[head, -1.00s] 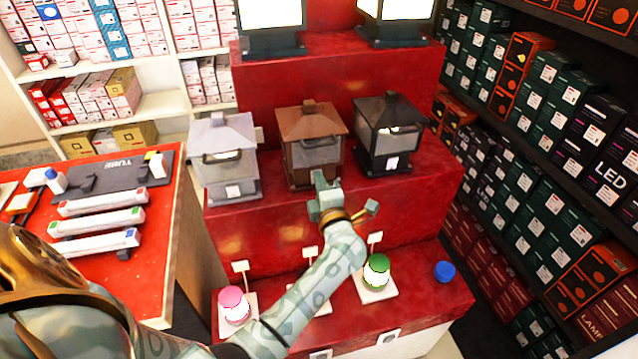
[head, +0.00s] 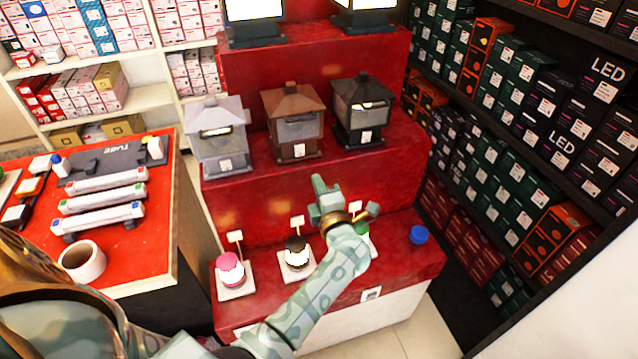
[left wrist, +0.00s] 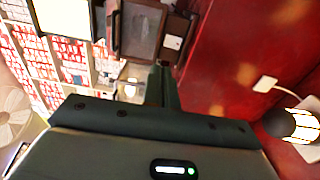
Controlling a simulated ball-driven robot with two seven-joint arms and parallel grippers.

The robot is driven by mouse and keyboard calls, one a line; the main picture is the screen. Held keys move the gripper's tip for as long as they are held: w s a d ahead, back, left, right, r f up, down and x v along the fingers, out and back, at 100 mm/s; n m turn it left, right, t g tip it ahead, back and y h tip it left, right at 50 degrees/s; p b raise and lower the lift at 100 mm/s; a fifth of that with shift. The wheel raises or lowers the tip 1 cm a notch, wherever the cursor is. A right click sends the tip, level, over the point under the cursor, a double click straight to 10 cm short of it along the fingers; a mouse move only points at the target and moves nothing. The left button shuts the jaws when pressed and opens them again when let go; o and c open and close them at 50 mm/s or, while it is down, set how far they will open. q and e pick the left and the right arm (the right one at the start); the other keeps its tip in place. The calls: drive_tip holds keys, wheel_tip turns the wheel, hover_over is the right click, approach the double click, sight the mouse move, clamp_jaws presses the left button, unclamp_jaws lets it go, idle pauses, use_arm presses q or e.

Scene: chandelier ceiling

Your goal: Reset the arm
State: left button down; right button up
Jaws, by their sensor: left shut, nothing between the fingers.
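My left gripper (head: 320,184) is shut and empty in the head view. It hangs in front of the red stepped display (head: 420,190), below the lanterns and above the lowest step. In the left wrist view its closed fingers (left wrist: 164,84) point toward a dark lantern and the shelves behind. My left arm (head: 318,295) comes in from the bottom left and partly hides a green-topped lamp (head: 362,232). My right gripper is not in view.
Grey (head: 220,138), brown (head: 293,122) and black (head: 362,112) lanterns stand on the middle step. Pink-topped (head: 230,268) and black-topped (head: 297,252) lamps and a blue cap (head: 418,235) sit on the lowest step. A red table (head: 140,245) with tubes and a roll (head: 82,261) is at left; boxed shelves (head: 560,160) at right.

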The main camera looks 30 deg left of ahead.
use_arm(q)
drive_tip(key=w+d+f+m+t+h, duration=0.3)
drive_tip(key=d+f+m+t+h, duration=0.2)
drive_tip(key=d+f+m+h, duration=0.75)
drive_tip(key=s+d+f+m+g+h, duration=0.25)
drive_tip(key=s+f+m+g, duration=0.25)
drive_tip(key=s+f+m, duration=0.9)
drive_tip(key=s+a+f+m+g, duration=0.35)
drive_tip(key=s+f+g, duration=0.35)
drive_tip(key=s+f, duration=0.9)
drive_tip(key=s+a+f+g, duration=0.1)
drive_tip(key=s+a+g, duration=0.1)
drive_tip(key=s, duration=1.1)
drive_tip(key=s+a+m+g+y, duration=0.1)
drive_tip(key=s+a, duration=0.3)
drive_tip(key=s, duration=1)
drive_tip(key=shift+s+a+f+m+g, duration=0.2)
drive_tip(key=shift+a+f+m+g, duration=0.15)
drive_tip(key=shift+g, duration=0.55)
drive_tip(key=shift+d, duration=0.15)
